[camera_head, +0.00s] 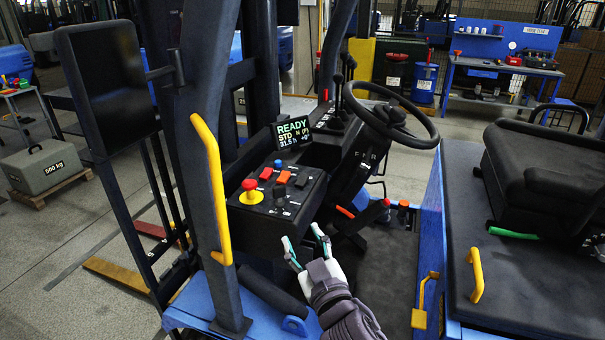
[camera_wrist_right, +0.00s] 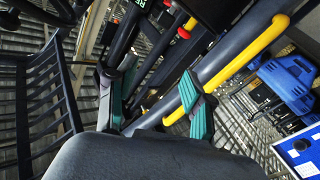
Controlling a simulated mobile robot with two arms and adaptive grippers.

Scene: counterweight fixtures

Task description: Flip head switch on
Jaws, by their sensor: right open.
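The forklift's dark control panel (camera_head: 268,215) stands left of the steering wheel. It carries an orange-red rocker switch (camera_head: 266,173), an orange rocker switch (camera_head: 284,177), a black switch (camera_head: 302,180), a blue button (camera_head: 278,163) and a red stop button (camera_head: 251,186) on a yellow base. Their labels are too small to read, so I cannot tell which is the head switch. My right gripper (camera_head: 304,241) is open and empty, in front of and below the panel. Its open fingers also show in the right wrist view (camera_wrist_right: 152,103). My left gripper is out of view.
A display (camera_head: 292,132) reading READY stands behind the panel. A yellow grab handle (camera_head: 209,180) on the dark pillar is left of the panel. The steering wheel (camera_head: 390,118) and black seat (camera_head: 545,175) are to the right. Open floor space lies between panel and seat.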

